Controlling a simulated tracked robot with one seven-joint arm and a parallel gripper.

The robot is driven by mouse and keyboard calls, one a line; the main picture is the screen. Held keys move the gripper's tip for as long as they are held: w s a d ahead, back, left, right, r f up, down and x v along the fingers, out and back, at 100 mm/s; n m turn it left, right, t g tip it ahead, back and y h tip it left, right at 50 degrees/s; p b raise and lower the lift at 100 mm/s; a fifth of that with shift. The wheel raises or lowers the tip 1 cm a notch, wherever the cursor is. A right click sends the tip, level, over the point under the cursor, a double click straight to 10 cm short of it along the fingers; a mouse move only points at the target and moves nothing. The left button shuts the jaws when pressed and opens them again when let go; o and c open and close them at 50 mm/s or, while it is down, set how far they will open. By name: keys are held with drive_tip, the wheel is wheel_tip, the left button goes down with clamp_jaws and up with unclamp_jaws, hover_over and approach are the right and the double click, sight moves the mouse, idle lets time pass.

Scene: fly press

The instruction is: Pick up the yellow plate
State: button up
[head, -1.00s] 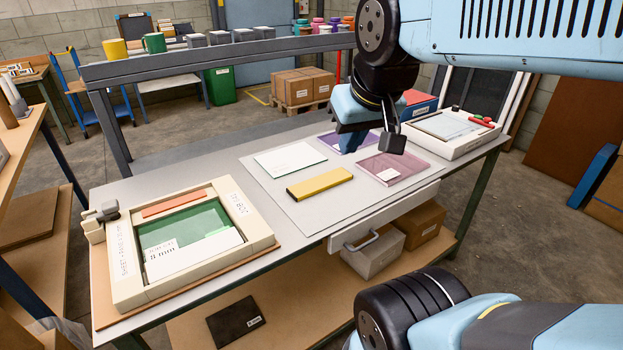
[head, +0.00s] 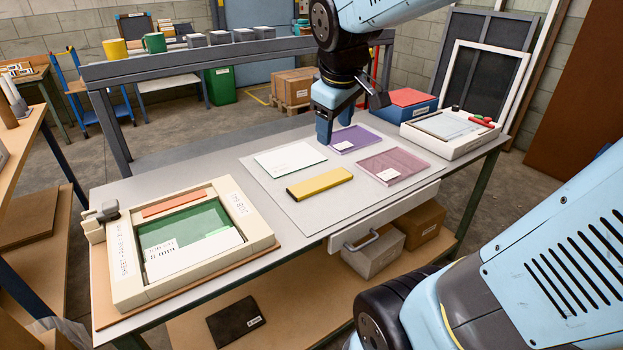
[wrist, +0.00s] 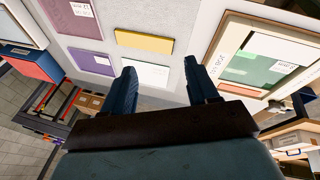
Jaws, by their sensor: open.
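The yellow plate (head: 320,184) is a narrow flat bar lying on the pale mat on the bench, in front of the white plate. It also shows in the wrist view (wrist: 144,42), beyond my fingertips. My gripper (head: 325,140) hangs above the far part of the mat, behind the yellow plate and beside the purple plate. In the wrist view my gripper (wrist: 160,78) has its two fingers wide apart with nothing between them. The yellow plate is apart from the fingers and fully visible.
On the mat lie a white plate (head: 290,159), a purple plate (head: 347,139) and a pink plate (head: 394,167). A cream frame (head: 262,232) with a green recess sits at the left. A white tray (head: 450,148) and a blue box (head: 396,108) stand at the back right.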

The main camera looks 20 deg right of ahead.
drive_tip(key=o, duration=0.7)
drive_tip(key=w+f+n, duration=0.1)
drive_tip(key=w+n, duration=0.1)
drive_tip(key=w, duration=0.1)
drive_tip(key=w+f+n+g+h, duration=0.1)
drive_tip(key=w+f+n, duration=0.1)
drive_tip(key=w, duration=0.1)
drive_tip(key=w+f+n, duration=0.1)
drive_tip(key=w+n, duration=0.1)
drive_tip(key=w, duration=0.2)
drive_tip(key=shift+d+f+g, duration=0.3)
drive_tip(key=shift+f, duration=0.1)
drive_tip(key=n+g+h, duration=0.1)
drive_tip(key=n+h, duration=0.1)
drive_tip(key=n, duration=0.7)
hover_over(320, 182)
drive_tip(key=a, duration=0.3)
drive_tip(key=f, duration=1.9)
drive_tip(key=shift+w+d, duration=0.15)
drive_tip(key=shift+d, duration=0.05)
drive_tip(key=shift+s+x, duration=0.15)
drive_tip(key=shift+x, duration=1.15)
drive_tip(key=shift+s+x, duration=0.15)
drive_tip(key=shift+x, duration=1.15)
